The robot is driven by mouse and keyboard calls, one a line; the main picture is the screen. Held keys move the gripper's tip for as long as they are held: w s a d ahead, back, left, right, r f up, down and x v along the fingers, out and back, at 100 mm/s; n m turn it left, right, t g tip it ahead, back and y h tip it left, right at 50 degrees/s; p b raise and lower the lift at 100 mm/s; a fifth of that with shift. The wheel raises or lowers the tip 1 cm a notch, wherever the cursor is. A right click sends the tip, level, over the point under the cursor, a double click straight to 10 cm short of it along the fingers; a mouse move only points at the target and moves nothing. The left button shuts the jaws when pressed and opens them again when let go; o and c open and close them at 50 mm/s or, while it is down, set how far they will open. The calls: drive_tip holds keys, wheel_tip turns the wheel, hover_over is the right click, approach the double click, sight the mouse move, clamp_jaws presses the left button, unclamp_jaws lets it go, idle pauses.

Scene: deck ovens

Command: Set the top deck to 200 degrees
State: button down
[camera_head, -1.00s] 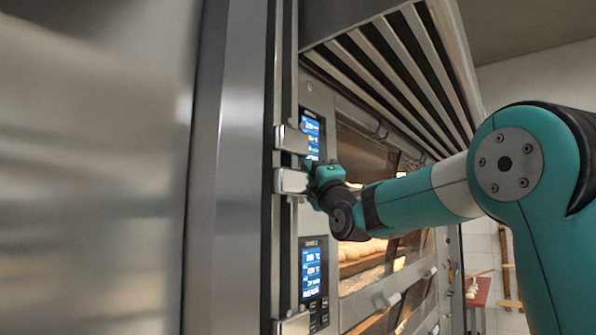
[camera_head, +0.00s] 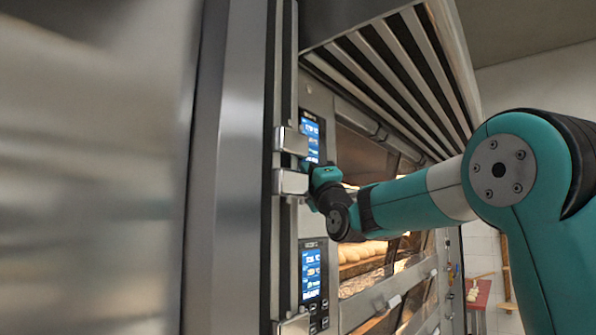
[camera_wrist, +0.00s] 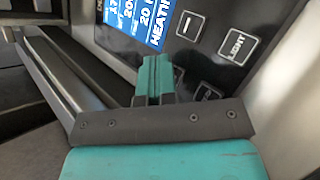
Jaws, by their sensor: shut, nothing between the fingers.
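The top deck's control panel (camera_head: 311,120) is on the oven front, with a lit blue display (camera_head: 311,136). In the wrist view, the display (camera_wrist: 140,18) is cut off by the top edge; parts of lines and "HEATIN" show. Below it are a button with a single bar (camera_wrist: 190,25), a LIGHT button (camera_wrist: 238,46) and a partly covered button (camera_wrist: 209,93). My gripper (camera_wrist: 156,72) is shut and empty, its teal fingers in front of the panel below the display. They hide part of the button area; contact cannot be told. In the head view my fingertips are hidden behind metal brackets.
Metal brackets (camera_head: 291,182) stand out left of the panels. A lower deck panel (camera_head: 312,273) has its own blue display. Glass oven doors with bread (camera_head: 362,252) lie to the right. A slatted hood (camera_head: 400,70) hangs above. A dark rail (camera_wrist: 65,75) runs close left of my gripper.

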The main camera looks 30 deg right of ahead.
drive_tip(key=shift+f, duration=0.1)
drive_tip(key=shift+s+d+b, duration=0.25)
drive_tip(key=shift+s+b, duration=0.45)
drive_tip(key=shift+b, duration=0.4)
drive_tip(key=s+b, duration=0.1)
drive_tip(key=s+d+b, duration=0.1)
drive_tip(key=s+b, duration=0.2)
drive_tip(key=shift+s+d+b, duration=0.35)
drive_tip(key=shift+s, duration=0.05)
drive_tip(key=shift+w, duration=0.1)
